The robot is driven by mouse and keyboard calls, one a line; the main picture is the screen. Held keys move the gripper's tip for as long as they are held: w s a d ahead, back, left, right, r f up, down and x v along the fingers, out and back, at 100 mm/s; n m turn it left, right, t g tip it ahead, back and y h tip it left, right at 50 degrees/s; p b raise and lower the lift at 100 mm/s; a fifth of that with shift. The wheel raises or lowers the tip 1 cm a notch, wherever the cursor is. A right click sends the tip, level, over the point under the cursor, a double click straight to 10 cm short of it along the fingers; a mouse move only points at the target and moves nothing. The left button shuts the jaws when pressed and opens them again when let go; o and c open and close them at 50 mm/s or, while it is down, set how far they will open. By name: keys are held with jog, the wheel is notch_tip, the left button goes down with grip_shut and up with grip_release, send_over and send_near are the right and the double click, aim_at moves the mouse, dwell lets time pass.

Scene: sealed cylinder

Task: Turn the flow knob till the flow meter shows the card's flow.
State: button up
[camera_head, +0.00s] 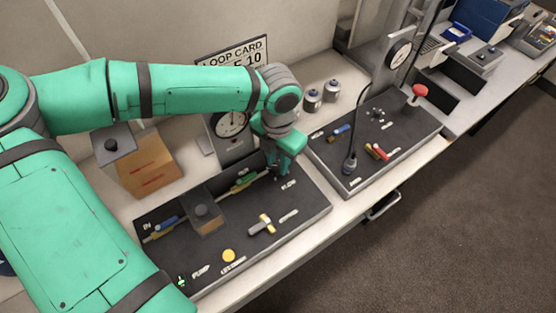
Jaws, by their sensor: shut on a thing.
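My gripper (281,172) points down at the right end of the near black panel (262,265), beside a white label that seems to read FLOW. It is shut on the flow knob there, which the fingers mostly hide. The flow meter (232,123), a round white dial in a dark upright housing, stands behind the panel, left of my gripper. Its needle is too small to read surely. The card (232,52) stands against the wall, headed LOOP CARD. My arm covers its lower part; "E 10" shows.
On the panel are a block with a grey top (203,214), a green-handled valve (244,181), a pale T-handle (262,225) and a yellow button (229,256). A second panel (405,150) with a red knob (420,90) and a black hose stands right. A brown box (148,165) is left.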

aim_at(277, 165)
jog(key=o, duration=1)
jog(key=shift+a, duration=0.15)
jog(key=shift+o, duration=0.2)
notch_tip(277, 165, up, 11)
jog(key=shift+f, duration=0.15)
